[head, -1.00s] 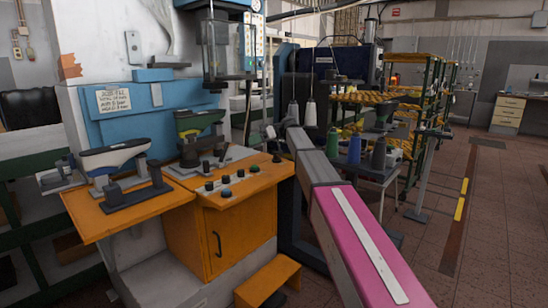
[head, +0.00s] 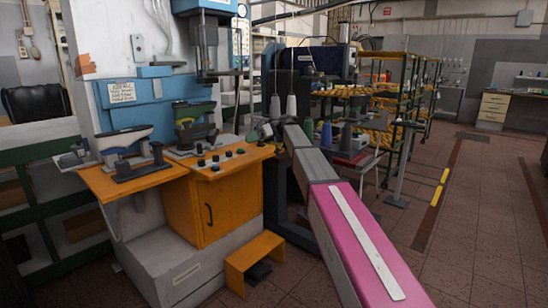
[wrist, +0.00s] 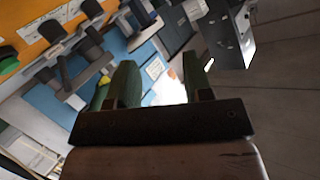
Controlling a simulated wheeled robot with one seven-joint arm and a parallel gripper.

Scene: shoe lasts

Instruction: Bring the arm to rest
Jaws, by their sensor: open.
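My arm, with its pink and grey links, reaches from the bottom right of the head view towards the orange bench. My gripper (wrist: 158,78) shows in the wrist view with two green fingers apart and nothing between them.
The orange bench (head: 130,181) and blue machine (head: 150,112) are at the left. An orange step stool (head: 254,262) stands on the floor in front. Thread cones (head: 326,137) and yellow-edged racks are beyond my arm. Open tiled floor (head: 470,225) lies to the right.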

